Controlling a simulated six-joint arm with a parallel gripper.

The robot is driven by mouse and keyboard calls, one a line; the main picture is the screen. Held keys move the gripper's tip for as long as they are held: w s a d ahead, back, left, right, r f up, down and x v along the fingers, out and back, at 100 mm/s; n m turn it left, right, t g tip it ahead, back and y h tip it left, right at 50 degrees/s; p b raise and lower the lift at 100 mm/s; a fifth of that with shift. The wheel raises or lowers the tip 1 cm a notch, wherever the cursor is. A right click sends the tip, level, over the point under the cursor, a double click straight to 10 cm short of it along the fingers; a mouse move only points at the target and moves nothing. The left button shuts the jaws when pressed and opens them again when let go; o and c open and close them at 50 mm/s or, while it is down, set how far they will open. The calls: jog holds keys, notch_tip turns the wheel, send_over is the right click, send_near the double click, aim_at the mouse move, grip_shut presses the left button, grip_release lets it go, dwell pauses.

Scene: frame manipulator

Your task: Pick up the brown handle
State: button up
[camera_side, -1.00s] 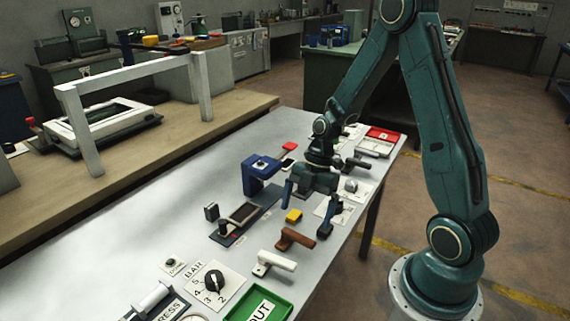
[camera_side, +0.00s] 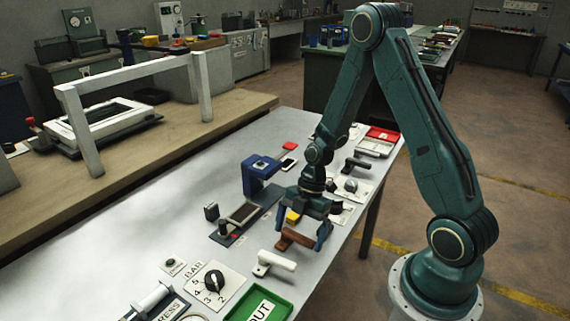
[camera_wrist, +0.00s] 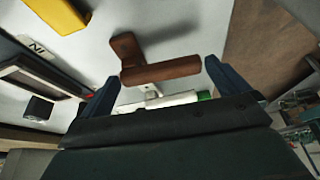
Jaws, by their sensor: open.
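The brown handle (camera_side: 296,238) lies on the grey table, near its right edge in the side view. My gripper (camera_side: 301,232) is low over it, its two blue fingers apart on either side of the handle. In the wrist view the brown handle (camera_wrist: 158,68) shows its long bar and a shorter arm, ahead of and between the open fingertips (camera_wrist: 160,82). Nothing is held. The side view does not show clearly whether a finger touches the handle.
A white handle (camera_side: 275,262) lies just in front of the brown one. A yellow block (camera_side: 292,216) is close behind my gripper. A green tray marked OUT (camera_side: 259,306) and a dial plate (camera_side: 214,284) are nearer the camera. A blue clamp-like stand (camera_side: 257,175) rises to the left.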

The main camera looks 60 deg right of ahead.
jog(key=shift+x, duration=0.75)
jog(key=shift+c, duration=0.4)
jog(key=c, duration=0.7)
